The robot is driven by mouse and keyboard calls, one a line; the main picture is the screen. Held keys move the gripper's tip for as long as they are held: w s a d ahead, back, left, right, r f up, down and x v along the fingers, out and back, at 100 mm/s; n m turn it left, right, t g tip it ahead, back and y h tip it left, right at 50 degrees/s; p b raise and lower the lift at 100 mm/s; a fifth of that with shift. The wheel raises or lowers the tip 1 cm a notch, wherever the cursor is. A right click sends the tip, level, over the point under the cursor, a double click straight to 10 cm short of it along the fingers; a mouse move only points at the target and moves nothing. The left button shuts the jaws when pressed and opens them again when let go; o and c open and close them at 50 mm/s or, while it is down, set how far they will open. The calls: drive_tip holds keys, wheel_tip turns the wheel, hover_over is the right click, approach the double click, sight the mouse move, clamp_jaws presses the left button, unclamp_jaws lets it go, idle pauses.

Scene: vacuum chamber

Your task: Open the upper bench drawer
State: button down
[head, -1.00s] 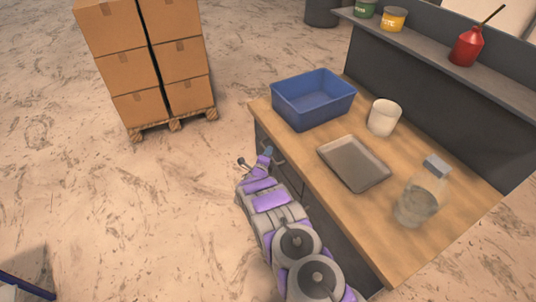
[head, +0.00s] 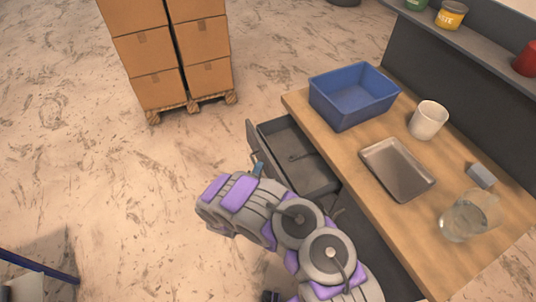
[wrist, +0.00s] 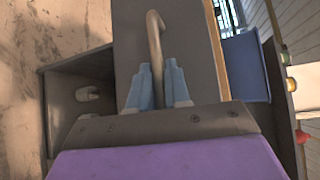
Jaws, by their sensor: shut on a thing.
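The bench drawer (head: 318,178) stands pulled out from the bench's front side, its inside visible in the head view. In the wrist view, a grey bent bar handle (wrist: 154,35) stands against a flat grey panel (wrist: 190,40). My gripper (wrist: 158,84) has its blue fingers shut on this handle. In the head view my gripper (head: 258,168) is at the outer side of the drawer front (head: 254,138); the handle is hidden there. An open compartment with a pale item (wrist: 88,93) shows at left in the wrist view.
The wooden bench top (head: 345,160) holds a blue bin (head: 345,108), white cup (head: 428,120), metal tray (head: 385,178) and clear jar (head: 460,225). Boxes on a pallet (head: 195,105) stand at the back left. The floor before the drawer is clear.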

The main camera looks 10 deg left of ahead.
drive_tip(key=s+a+b, duration=0.1)
drive_tip(key=s+a, duration=0.3)
drive_tip(key=a, duration=0.2)
drive_tip(key=shift+s+a+f, duration=0.2)
drive_tip(key=shift+s+a, duration=0.15)
drive_tip(key=c, duration=1.2)
unclamp_jaws()
drive_tip(key=shift+w, duration=0.15)
drive_tip(key=p+v, duration=0.4)
drive_tip(key=v, duration=1.3)
drive_tip(key=shift+a, duration=0.2)
